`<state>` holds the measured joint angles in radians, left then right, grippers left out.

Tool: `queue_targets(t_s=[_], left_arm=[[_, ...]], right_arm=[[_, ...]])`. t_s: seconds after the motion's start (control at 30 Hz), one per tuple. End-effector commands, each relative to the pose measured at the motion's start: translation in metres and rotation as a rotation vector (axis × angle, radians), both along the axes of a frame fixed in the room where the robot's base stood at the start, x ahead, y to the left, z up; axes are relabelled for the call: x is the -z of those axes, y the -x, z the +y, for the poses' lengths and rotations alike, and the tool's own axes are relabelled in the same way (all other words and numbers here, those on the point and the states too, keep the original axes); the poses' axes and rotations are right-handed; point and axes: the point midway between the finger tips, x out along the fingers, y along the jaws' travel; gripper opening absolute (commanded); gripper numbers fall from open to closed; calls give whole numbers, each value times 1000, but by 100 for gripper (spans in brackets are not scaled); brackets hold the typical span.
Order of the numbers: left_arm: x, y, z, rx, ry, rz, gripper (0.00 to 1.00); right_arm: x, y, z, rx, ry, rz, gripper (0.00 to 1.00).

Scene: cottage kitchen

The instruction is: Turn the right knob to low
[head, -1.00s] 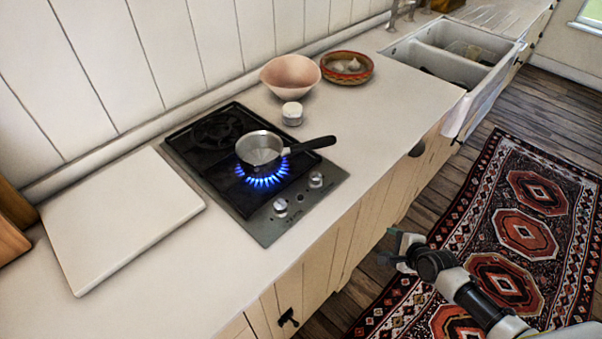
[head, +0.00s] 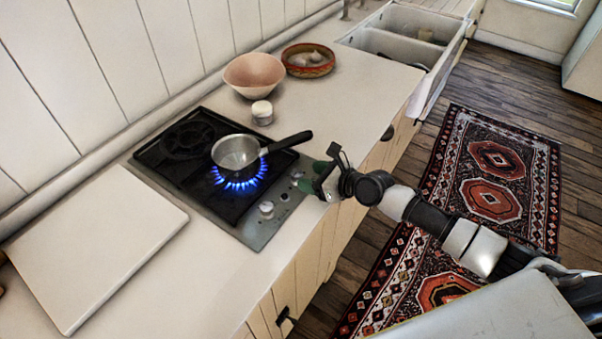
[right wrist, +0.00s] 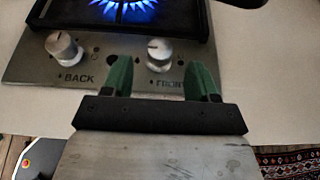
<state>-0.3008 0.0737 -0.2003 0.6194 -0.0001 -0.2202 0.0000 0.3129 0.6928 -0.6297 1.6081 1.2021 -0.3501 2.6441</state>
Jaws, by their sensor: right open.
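The gas hob (head: 262,232) is set in the counter, with two silver knobs on its front strip. The right knob (right wrist: 160,54), above the word FRONT, is between and just beyond the green fingertips of my open right gripper (right wrist: 162,76). In the head view my right gripper (head: 316,178) is at the hob's right front corner and partly covers that knob. I cannot tell whether the fingers touch it. The left knob (right wrist: 62,46), marked BACK, also shows in the head view (head: 266,209). A blue flame (head: 240,184) burns under the saucepan (head: 236,152). My left gripper is out of view.
The saucepan's black handle (head: 290,142) points right, close behind my right gripper. A white jar (head: 262,113), a pink bowl (head: 254,76) and a patterned bowl (head: 308,61) stand behind. A white board (head: 95,245) lies left of the hob.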

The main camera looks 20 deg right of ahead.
Motion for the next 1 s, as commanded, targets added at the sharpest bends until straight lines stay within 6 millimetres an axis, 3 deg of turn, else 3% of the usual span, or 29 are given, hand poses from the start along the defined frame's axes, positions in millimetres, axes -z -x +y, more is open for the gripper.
queue_targets(t_s=[0.2,0.6,0.93,1.0], left_arm=[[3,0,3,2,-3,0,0],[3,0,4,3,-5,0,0],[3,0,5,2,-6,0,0],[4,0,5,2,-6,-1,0]], right_arm=[[12,-22,17,1,0,-2,59],[15,-28,22,0,2,-1,59],[15,-28,22,0,2,-1,10],[15,-28,22,-1,1,-1,10]])
